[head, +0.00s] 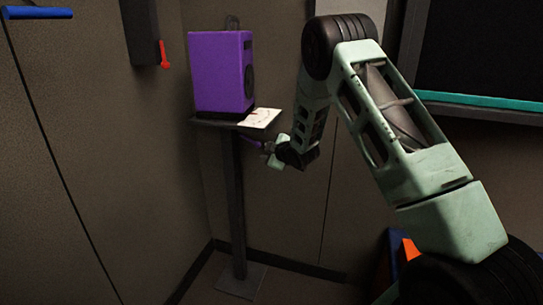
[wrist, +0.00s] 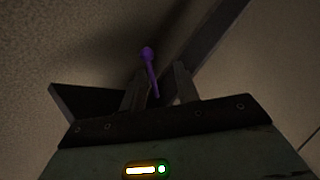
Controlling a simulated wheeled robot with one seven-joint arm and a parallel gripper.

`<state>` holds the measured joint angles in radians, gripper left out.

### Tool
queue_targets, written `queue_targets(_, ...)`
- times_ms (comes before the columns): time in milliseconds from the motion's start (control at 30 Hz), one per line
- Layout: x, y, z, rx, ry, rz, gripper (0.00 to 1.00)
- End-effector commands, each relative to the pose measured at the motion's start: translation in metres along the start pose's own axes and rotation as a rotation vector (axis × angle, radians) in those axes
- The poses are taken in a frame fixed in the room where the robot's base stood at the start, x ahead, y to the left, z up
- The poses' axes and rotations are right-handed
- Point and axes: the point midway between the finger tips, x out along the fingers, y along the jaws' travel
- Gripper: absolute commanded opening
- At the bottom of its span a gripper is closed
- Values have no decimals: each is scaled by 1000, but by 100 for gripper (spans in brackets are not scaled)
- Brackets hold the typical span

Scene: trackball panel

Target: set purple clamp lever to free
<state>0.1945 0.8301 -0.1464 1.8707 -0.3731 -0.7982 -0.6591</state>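The purple clamp lever (head: 252,142) shows as a small purple piece just below the stand's top plate in the head view. In the wrist view the lever (wrist: 149,65) is a thin shaft with a round knob, pointing up the picture. My gripper (head: 268,152) is beside the post, just under the plate. In the wrist view my gripper (wrist: 159,82) has its two fingers apart, with the lever's lower shaft showing between them. I see gaps at the fingers and no clear contact. The lever's base is hidden behind my gripper.
A purple box (head: 219,72) stands on the plate, with a white card (head: 262,118) at the plate's edge. The dark post (head: 238,205) runs down to a floor base (head: 241,281). Walls close in behind. A red lever (head: 164,54) hangs on a dark box at upper left.

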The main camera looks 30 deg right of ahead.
Motion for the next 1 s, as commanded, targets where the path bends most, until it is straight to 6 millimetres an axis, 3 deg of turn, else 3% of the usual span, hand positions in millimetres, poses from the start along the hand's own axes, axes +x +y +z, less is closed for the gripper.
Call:
queue_targets(200, -22, -7, 4, -1, 1, 0, 31)
queue_targets(533, -25, -8, 5, 0, 1, 0, 31)
queue_targets(667, -23, -4, 6, 14, 13, 7, 0)
queue_targets(767, -15, 10, 10, 75, 66, 32, 0)
queue_targets(1000, 4, 67, 22, 390, 371, 9, 0)
